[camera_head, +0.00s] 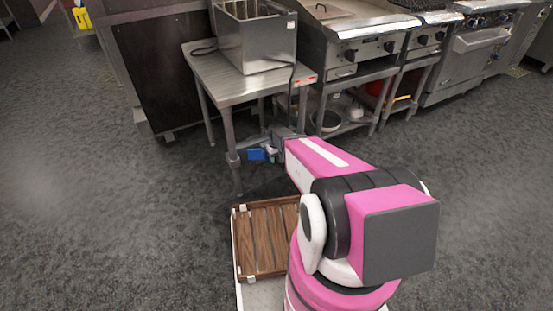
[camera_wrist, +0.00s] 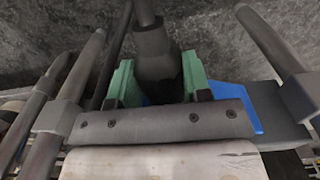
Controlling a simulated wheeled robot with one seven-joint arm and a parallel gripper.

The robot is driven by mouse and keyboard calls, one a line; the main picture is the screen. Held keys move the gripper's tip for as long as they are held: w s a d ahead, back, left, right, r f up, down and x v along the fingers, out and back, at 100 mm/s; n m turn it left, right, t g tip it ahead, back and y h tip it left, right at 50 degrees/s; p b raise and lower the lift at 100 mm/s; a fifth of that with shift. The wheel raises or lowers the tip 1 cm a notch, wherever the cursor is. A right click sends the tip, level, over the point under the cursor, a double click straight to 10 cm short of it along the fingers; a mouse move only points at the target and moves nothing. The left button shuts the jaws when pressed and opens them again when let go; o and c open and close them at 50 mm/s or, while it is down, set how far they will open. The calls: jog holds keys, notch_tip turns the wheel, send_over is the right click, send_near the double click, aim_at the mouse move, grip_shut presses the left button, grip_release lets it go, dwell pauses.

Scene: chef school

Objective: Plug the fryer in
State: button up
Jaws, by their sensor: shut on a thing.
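The fryer (camera_head: 255,40) is a steel box with baskets, standing on a small steel table (camera_head: 238,84). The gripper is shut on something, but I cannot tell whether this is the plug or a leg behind. A blue part (camera_wrist: 238,98) shows beside the right finger. No socket is clearly visible.
The front table leg (camera_head: 231,135) is very close to my gripper. A griddle (camera_head: 345,35) and its lower shelf with pans (camera_head: 345,115) stand to the right. A dark cabinet (camera_head: 165,70) is at the left. The floor (camera_head: 100,220) at the left is clear.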

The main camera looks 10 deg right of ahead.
jog(key=shift+w+a, duration=0.2)
jog(key=shift+w, duration=0.3)
jog(key=shift+w+a, duration=0.15)
jog(key=shift+w, duration=0.3)
dwell(0.6)
jog(key=o, duration=1)
notch_tip(320, 180, up, 11)
jog(key=shift+f, duration=0.15)
jog(key=s+r+m, duration=0.1)
jog(key=s+r, duration=0.7)
jog(key=s, duration=0.3)
jog(key=s+r+m, duration=0.2)
jog(key=s+r, duration=0.6)
jog(key=s, duration=0.4)
jog(key=shift+s+d+m, duration=0.3)
jog(key=shift+d, duration=0.1)
